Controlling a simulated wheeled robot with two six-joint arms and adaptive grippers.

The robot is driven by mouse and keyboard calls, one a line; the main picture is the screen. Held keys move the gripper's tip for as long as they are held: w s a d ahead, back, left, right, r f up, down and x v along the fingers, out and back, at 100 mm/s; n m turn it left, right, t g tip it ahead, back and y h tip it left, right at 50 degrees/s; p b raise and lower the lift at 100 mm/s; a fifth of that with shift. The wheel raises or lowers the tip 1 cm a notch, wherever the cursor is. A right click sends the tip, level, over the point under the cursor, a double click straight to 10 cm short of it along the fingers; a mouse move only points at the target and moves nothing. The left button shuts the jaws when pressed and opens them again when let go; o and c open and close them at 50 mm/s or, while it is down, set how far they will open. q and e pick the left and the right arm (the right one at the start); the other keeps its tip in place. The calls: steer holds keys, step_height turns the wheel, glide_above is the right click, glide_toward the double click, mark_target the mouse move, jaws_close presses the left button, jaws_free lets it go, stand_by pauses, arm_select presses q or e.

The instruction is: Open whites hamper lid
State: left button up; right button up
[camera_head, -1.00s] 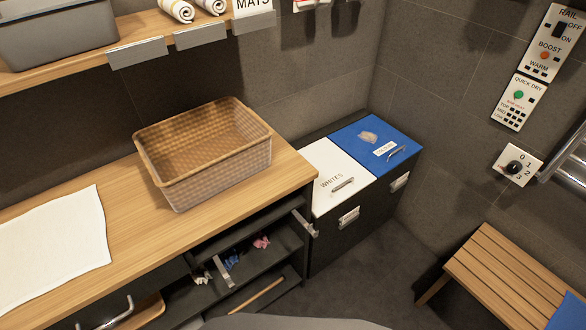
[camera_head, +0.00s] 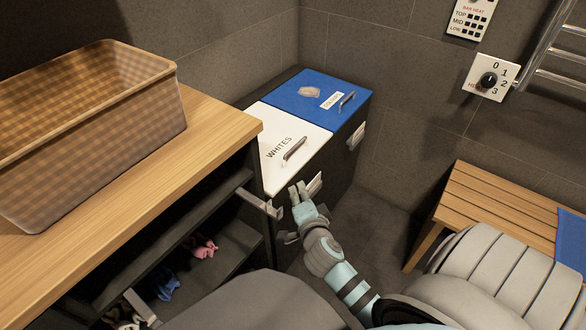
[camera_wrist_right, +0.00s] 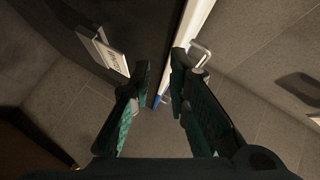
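The white lid marked WHITES (camera_head: 275,155) lies shut and flat on the dark hamper cabinet, with a metal bar handle (camera_head: 293,149) on top. My right gripper (camera_head: 299,194) is beside the front of this hamper, near the lid's front edge and the front label holder (camera_head: 314,184). In the right wrist view its two fingers (camera_wrist_right: 162,88) stand apart with nothing between them. The white lid edge (camera_wrist_right: 193,25) and its handle (camera_wrist_right: 201,54) appear ahead, beyond the right finger. Whether a finger touches the hamper I cannot tell. My left gripper is not in view.
A wooden counter (camera_head: 215,125) with a wicker basket (camera_head: 100,120) stands left, above open shelves. A slatted bench (camera_head: 490,205) stands right. Some floor (camera_head: 385,215) is clear.

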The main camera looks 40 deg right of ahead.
mark_target(295, 147)
step_height(295, 147, up, 5)
steer(key=w+d+m+t+h+b, duration=0.1)
steer(key=w+d+m+t+h, duration=0.1)
steer(key=m, duration=0.2)
steer(key=b+x, duration=0.1)
steer(key=x, duration=0.2)
steer(key=b+x, duration=0.1)
steer(key=x, duration=0.3)
steer(key=b+x, duration=0.1)
steer(key=x, duration=0.3)
steer(key=shift+w+f, duration=0.25)
steer(key=shift+f, duration=0.1)
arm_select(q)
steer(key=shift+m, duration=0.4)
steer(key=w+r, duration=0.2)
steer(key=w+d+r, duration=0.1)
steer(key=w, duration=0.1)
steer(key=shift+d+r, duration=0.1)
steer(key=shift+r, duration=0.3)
arm_select(e)
steer(key=shift+w+d, duration=0.2)
steer(key=shift+w, duration=0.15)
jaws_close()
